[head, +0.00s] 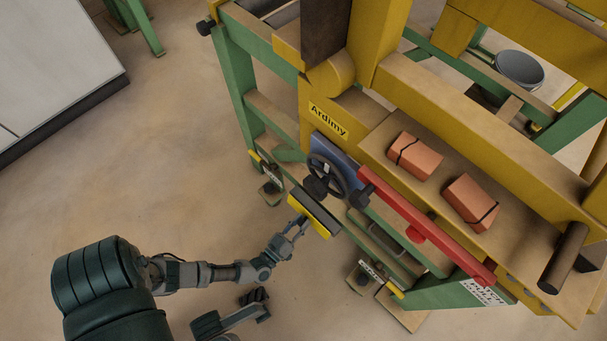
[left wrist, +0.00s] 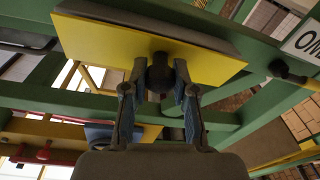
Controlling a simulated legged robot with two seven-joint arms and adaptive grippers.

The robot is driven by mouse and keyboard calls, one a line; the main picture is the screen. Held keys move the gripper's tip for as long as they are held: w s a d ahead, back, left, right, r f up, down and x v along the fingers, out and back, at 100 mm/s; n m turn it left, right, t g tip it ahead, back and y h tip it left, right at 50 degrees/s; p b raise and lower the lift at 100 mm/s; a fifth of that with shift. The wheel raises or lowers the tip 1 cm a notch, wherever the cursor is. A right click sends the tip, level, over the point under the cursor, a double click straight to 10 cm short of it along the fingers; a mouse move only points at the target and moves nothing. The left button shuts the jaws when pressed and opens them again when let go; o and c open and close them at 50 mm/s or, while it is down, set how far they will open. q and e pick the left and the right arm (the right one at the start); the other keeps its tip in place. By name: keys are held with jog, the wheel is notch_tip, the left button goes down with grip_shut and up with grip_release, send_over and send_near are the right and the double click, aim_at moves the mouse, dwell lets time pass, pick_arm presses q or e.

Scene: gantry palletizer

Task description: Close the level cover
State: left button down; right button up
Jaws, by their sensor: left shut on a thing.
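The level cover is a yellow plate with a dark grey backing. In the head view the cover (head: 313,218) sits tilted at the lower left of the machine's front, below the handwheel. In the left wrist view the cover (left wrist: 100,44) spans the top, with a dark round knob (left wrist: 160,72) on its yellow face. My left gripper (head: 298,224) reaches it from the lower left. In the left wrist view the left gripper (left wrist: 160,88) has its two fingers shut on the knob, one on each side. I cannot make out my right gripper.
A black handwheel (head: 327,175) on a blue plate is just above the cover. A red bar (head: 425,228) runs to its right. Two orange bricks (head: 415,156) lie on the ledge. Green frame beams (head: 236,80) surround the machine.

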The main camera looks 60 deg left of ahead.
pick_arm(q)
jog(key=shift+w+a+f+t+y, duration=0.15)
jog(key=shift+f+t+y, duration=0.2)
jog(key=shift+f, duration=0.2)
jog(key=shift+w+r+t, duration=0.1)
jog(key=shift+w+t, duration=0.05)
jog(key=shift+t, duration=0.9)
jog(key=c, duration=0.9)
grip_release()
